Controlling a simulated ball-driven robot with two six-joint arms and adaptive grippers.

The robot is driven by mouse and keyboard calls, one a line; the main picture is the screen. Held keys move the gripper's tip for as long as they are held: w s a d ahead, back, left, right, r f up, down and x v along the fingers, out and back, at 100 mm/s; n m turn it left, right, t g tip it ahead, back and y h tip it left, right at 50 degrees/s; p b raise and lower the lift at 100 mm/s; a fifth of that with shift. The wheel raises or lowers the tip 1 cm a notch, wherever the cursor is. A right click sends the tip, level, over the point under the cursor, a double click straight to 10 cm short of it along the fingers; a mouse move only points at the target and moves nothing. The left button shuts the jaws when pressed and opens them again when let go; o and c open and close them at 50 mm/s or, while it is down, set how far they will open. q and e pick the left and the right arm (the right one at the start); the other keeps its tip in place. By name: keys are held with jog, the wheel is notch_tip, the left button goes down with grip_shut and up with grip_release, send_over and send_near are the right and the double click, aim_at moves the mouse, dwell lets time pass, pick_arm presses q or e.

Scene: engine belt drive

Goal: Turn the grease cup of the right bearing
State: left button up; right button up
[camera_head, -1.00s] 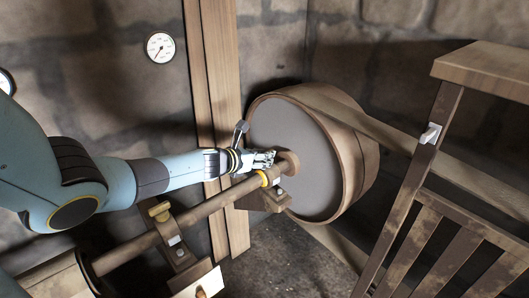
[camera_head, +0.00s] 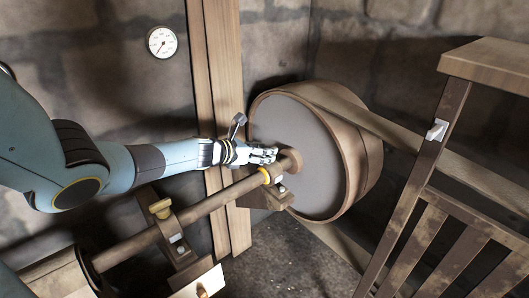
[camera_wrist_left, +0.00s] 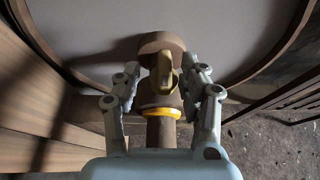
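My left gripper (camera_head: 265,154) is over the right bearing (camera_head: 276,192), beside the big wheel. In the left wrist view, the grease cup (camera_wrist_left: 166,72) is a brass-coloured, upright piece above the shaft. The fingers of my left gripper (camera_wrist_left: 162,72) stand open on either side of the cup. The right-hand finger looks closer to it; I cannot tell whether it touches. In the head view the gripper hides the cup. A similar brass cup (camera_head: 160,209) sits on the left bearing (camera_head: 178,244). My right gripper is not in view.
The shaft (camera_head: 215,202) carries a yellow ring (camera_head: 264,176) and runs to the large wheel (camera_head: 300,145) with its belt (camera_head: 400,135). A lever (camera_head: 238,122) stands behind my gripper, near wooden posts (camera_head: 223,70). A wooden frame (camera_head: 430,170) with a switch (camera_head: 437,130) is on the right.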

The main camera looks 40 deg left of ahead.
pick_arm(q)
jog(key=shift+s+d, duration=0.15)
dwell(0.4)
jog(key=v, duration=1.1)
jog(key=shift+s, duration=0.35)
jog(key=shift+r, duration=0.1)
